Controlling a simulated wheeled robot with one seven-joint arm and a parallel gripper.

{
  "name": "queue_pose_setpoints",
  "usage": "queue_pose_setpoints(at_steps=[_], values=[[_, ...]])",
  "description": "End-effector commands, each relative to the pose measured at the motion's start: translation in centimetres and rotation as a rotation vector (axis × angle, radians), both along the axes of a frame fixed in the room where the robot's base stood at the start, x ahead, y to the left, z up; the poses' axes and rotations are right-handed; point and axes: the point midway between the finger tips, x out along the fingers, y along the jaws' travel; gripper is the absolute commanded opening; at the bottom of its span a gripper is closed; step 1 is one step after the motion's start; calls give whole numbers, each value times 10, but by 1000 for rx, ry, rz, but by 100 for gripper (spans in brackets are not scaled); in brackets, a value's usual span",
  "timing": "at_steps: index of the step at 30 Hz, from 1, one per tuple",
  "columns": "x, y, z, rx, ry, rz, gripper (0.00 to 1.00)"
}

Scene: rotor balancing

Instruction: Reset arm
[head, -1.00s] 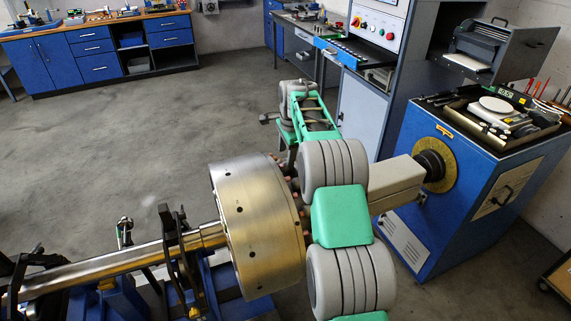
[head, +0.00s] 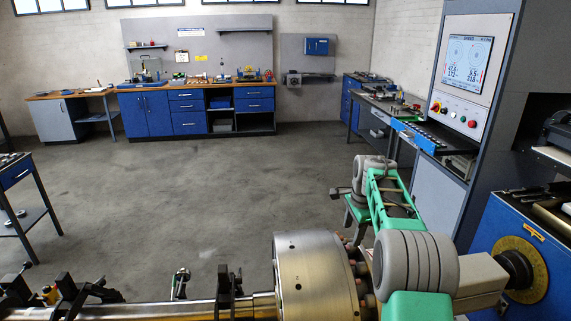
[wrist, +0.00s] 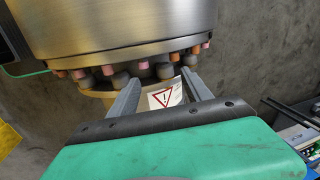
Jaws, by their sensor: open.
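My gripper (wrist: 158,90) shows in the wrist view with its two grey fingers spread apart and nothing held between them. It is close to the underside of the brass-coloured rotor (wrist: 120,25), below a ring of pink, orange and grey pegs (wrist: 108,70). A white label with a red warning triangle (wrist: 163,97) shows between the fingers, beyond them. In the head view my green and grey arm (head: 410,262) is folded beside the rotor (head: 315,275), on its right side. My gripper's fingers are hidden in the head view.
The rotor's shaft (head: 150,311) runs left along the bottom, with dark supports (head: 228,285) around it. A control cabinet with a screen (head: 465,62) and a blue machine (head: 490,235) stand on the right. The middle floor (head: 200,190) is clear. Blue workbenches (head: 190,110) line the back wall.

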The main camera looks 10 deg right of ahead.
Motion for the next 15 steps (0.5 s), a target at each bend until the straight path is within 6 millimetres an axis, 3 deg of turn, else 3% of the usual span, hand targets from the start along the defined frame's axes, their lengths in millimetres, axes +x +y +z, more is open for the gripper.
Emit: queue_pose_setpoints(at_steps=[1, 6, 10, 15], values=[[-11, 12, 19, -16, -13, 66, 57], [-69, 57, 59, -85, -37, 367, 57], [-123, 87, 75, -144, -53, 598, 57], [-203, 119, 77, -228, -74, 899, 57]])
